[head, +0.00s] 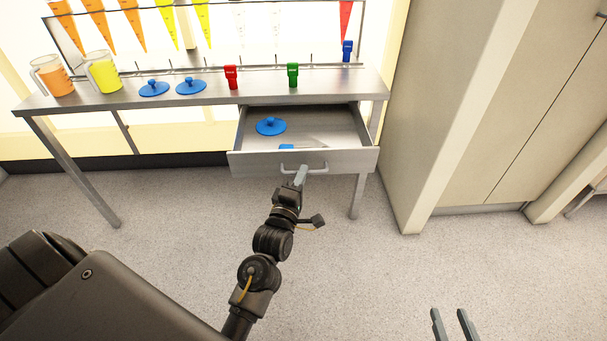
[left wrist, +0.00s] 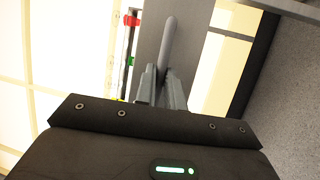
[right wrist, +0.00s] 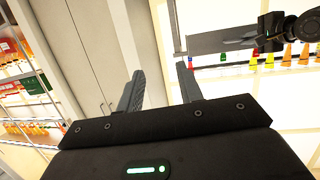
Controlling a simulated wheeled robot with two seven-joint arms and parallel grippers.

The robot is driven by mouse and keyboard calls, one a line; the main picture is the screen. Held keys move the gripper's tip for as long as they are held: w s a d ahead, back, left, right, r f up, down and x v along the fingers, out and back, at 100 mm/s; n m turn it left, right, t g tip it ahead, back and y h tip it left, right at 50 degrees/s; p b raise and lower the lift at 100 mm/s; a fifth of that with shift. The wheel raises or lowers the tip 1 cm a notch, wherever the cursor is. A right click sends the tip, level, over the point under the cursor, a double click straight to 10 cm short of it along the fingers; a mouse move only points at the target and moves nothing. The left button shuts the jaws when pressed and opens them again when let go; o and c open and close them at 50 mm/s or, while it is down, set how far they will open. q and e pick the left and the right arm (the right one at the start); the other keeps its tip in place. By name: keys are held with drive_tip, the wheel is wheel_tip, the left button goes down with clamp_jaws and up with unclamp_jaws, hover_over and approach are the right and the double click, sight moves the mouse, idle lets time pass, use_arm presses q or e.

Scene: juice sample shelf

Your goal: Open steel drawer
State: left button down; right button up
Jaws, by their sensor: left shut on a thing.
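The steel drawer (head: 303,162) under the right part of the steel table stands pulled out. Inside it lie a blue lid with a knob (head: 270,126) and another blue thing, partly hidden by the drawer front. My left gripper (head: 300,176) is shut on the drawer's bar handle (head: 318,168). In the left wrist view the handle (left wrist: 168,45) runs between the fingers (left wrist: 161,90). My right gripper (head: 452,322) is open and empty at the lower right of the head view, away from the drawer. Its parted fingers also show in the right wrist view (right wrist: 160,90).
On the steel table (head: 205,100) stand an orange jug (head: 56,78), a yellow jug (head: 104,74), two blue lids (head: 154,88), and red (head: 232,77), green (head: 293,75) and blue (head: 347,51) pieces. Coloured cones hang behind. A beige cabinet (head: 450,120) stands at the right. The floor before the drawer is clear.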

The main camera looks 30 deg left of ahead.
use_arm(q)
drive_tip(key=c, duration=1.5)
unclamp_jaws()
